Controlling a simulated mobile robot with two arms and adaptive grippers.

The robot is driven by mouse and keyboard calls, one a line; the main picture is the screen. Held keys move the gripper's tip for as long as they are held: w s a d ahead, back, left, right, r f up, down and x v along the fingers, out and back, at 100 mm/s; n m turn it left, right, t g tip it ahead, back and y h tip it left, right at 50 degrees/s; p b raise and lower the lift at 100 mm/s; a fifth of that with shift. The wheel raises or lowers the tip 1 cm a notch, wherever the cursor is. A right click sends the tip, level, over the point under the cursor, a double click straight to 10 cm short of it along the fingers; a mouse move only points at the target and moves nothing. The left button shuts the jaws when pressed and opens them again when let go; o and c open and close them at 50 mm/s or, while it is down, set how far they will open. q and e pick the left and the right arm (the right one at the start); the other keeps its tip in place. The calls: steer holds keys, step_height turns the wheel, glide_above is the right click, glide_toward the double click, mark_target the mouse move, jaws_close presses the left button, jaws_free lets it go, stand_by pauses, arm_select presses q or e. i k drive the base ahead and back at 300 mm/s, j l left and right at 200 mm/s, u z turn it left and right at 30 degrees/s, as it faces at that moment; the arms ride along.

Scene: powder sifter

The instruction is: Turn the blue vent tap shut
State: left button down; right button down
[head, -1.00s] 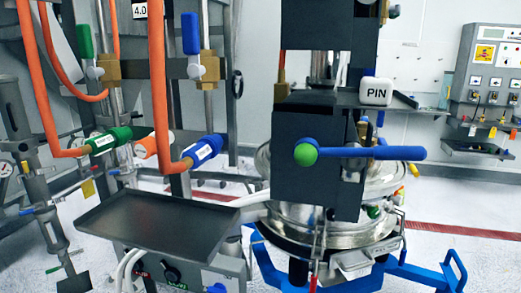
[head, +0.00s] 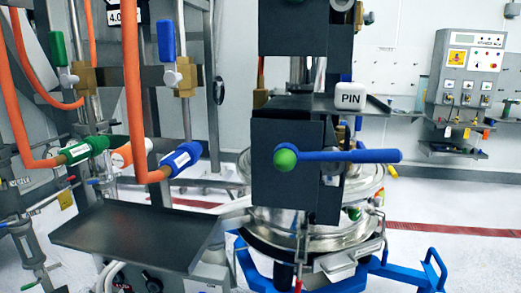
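A blue lever (head: 350,156) with a green round hub (head: 285,159) lies level across the front of a dark block (head: 290,192), pointing right. A second blue handle (head: 166,40) stands upright on a brass valve (head: 184,80) at the upper left. I cannot tell from the picture which of the two is the vent tap. A green handle (head: 58,48) stands upright on another brass valve (head: 86,78) further left. Neither of my grippers is in view, and nothing touches the handles.
Orange hoses (head: 133,90) hang at the left, ending in green and blue couplings (head: 180,158). An empty dark tray (head: 135,235) juts out at the lower left. A steel vessel (head: 330,238) on a blue frame (head: 405,275) stands behind the block. Open floor lies at the right.

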mark_target(358, 122)
steer(key=k+l, duration=0.1)
steer(key=l, duration=1.4)
